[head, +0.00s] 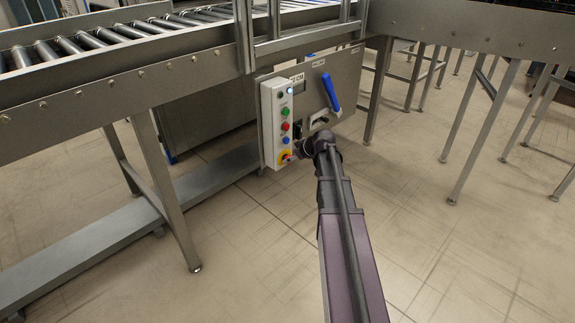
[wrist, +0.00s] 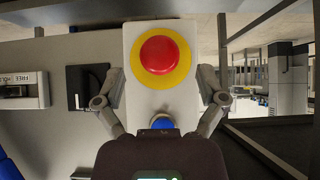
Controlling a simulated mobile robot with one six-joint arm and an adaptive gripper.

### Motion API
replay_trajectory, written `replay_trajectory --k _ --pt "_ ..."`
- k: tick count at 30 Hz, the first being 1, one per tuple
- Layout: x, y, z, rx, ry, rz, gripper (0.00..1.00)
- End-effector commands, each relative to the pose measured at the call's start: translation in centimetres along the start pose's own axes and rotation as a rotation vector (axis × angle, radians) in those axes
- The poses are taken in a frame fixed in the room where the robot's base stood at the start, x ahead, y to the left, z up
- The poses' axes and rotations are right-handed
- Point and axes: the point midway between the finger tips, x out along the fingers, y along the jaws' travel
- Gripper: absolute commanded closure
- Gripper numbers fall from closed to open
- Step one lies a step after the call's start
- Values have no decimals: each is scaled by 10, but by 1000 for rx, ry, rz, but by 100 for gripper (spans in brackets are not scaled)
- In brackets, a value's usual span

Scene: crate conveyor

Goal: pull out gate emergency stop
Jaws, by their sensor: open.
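The gate emergency stop, a red mushroom button on a yellow ring (wrist: 159,55), sits at the end of a pale control box (wrist: 140,102) in the wrist view. In the head view it is at the bottom of the control box (head: 267,130), partly hidden by my gripper (head: 293,152). In the wrist view my gripper (wrist: 157,84) is open, its two fingers at either side of the box. The fingertips lie a little below the red button in the picture. Nothing is between them in a grip, and I cannot tell whether they touch the box.
A blue button (wrist: 162,123) shows in front of my palm in the wrist view. Beside the box, the steel panel (head: 345,72) carries a blue lever (head: 330,92) and a black fitting (wrist: 88,87). The roller conveyor (head: 100,38) stands behind left.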

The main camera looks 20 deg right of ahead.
Motion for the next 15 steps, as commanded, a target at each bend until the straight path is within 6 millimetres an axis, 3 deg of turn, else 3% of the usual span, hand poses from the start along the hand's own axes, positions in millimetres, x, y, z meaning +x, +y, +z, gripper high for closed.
replay_trajectory --k 6,15 --pt "23 0 1 -1 0 -1 10" --pt "32 0 0 0 0 0 10"
